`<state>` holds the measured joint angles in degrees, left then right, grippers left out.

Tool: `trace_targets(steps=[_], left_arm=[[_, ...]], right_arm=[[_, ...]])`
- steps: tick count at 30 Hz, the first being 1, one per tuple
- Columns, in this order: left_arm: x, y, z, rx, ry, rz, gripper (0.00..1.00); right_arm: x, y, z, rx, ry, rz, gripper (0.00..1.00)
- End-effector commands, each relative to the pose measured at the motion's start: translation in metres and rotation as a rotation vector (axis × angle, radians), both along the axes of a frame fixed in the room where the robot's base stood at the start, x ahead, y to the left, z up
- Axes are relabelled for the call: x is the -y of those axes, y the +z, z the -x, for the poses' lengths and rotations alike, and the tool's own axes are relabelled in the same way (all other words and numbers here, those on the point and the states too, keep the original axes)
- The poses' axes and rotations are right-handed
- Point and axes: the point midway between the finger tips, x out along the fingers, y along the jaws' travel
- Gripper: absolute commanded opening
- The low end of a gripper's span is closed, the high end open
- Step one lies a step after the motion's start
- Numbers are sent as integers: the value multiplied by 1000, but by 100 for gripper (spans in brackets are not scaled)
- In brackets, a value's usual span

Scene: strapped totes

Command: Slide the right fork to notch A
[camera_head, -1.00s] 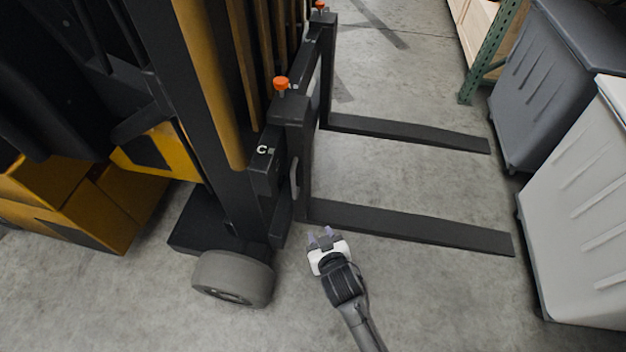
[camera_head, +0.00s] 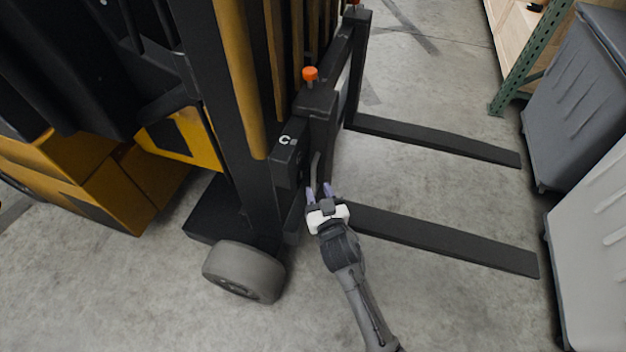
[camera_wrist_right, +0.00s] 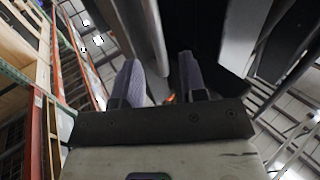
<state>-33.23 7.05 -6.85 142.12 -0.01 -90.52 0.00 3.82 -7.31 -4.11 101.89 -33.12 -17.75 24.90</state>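The nearer black fork (camera_head: 440,238), which I take as the right fork, lies low and points right. Its upright shank (camera_head: 319,105) hangs on the carriage and has an orange knob (camera_head: 310,74) on top. A grey curved handle (camera_head: 316,168) is on the shank's side. The letter C (camera_head: 285,141) marks the carriage bar; I cannot see a letter A. My right gripper (camera_head: 319,190) is just below the handle, fingers apart and empty. In the right wrist view its purple fingers (camera_wrist_right: 160,72) are spread, with a pale bar (camera_wrist_right: 156,35) beyond them. My left gripper is out of view.
The farther fork (camera_head: 440,140) runs parallel behind. A grey wheel (camera_head: 244,271) stands left of my right arm. Grey and white totes (camera_head: 590,255) and a green rack post (camera_head: 530,60) line the right side. Bare floor lies between the forks and in front.

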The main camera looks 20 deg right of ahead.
Motion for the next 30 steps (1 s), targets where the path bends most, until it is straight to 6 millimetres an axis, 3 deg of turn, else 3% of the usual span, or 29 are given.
trace_targets(steps=[6,12,25,30], left_arm=[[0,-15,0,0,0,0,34],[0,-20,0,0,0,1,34],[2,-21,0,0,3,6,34],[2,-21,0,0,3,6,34]], right_arm=[[3,-2,-33,1,1,1,39],[4,-1,-49,-1,1,0,39],[5,0,-54,-1,0,0,39],[5,0,-54,-1,0,0,23]])
